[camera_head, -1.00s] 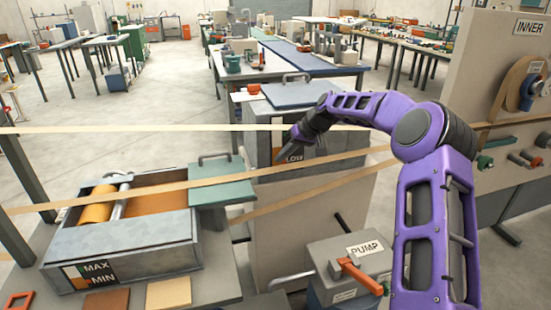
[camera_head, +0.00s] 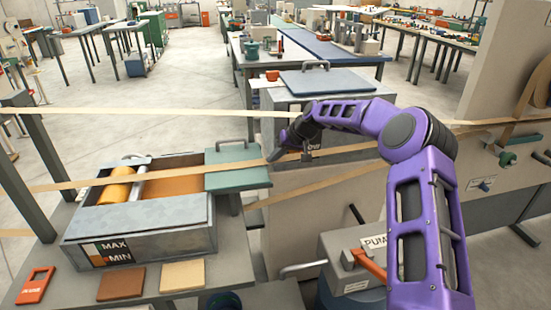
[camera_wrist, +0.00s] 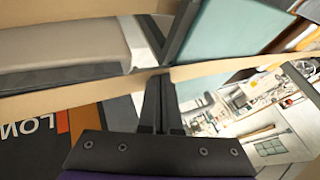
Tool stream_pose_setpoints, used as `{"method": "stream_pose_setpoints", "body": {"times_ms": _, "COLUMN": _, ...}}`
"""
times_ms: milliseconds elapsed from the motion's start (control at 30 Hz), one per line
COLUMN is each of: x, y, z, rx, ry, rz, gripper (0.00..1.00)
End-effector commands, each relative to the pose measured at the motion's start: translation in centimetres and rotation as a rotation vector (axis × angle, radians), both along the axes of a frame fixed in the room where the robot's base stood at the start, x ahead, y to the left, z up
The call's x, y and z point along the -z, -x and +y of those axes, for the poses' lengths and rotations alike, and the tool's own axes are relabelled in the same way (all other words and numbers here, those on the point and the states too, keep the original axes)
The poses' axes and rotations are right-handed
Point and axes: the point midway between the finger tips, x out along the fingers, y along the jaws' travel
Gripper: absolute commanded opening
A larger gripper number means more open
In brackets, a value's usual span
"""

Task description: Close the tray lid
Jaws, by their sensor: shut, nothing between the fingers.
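The tray (camera_head: 148,225) is a grey metal box on the bench at left, with orange inside and an orange roller (camera_head: 119,186). Its teal lid (camera_head: 238,180), with a dark handle on top, sits at the tray's right end, and the orange interior shows uncovered. My gripper (camera_head: 274,156) is shut and empty, close to the lid's right far corner; I cannot tell whether it touches. In the wrist view the shut fingers (camera_wrist: 160,100) point at a tan band, with a teal surface (camera_wrist: 228,35), likely the lid, beyond.
Tan web bands (camera_head: 150,111) stretch across above the tray and by my gripper. A grey cabinet with a blue-grey top (camera_head: 320,82) stands behind my gripper. A pump box (camera_head: 345,250) with an orange handle is at front. Sample plates (camera_head: 183,276) lie before the tray.

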Motion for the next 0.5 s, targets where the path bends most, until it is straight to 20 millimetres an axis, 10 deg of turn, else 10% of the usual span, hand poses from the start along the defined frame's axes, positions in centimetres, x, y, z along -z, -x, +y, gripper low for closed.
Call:
{"method": "stream_pose_setpoints", "body": {"times_ms": 233, "x": 0.1, "y": 0.5, "z": 2.1, "rx": -0.007, "ry": 0.0, "rz": 0.001, "gripper": 0.0}}
{"method": "stream_pose_setpoints", "body": {"times_ms": 500, "x": 0.1, "y": 2.1, "z": 9.7, "rx": -0.008, "ry": 0.0, "rz": 0.001, "gripper": 0.0}}
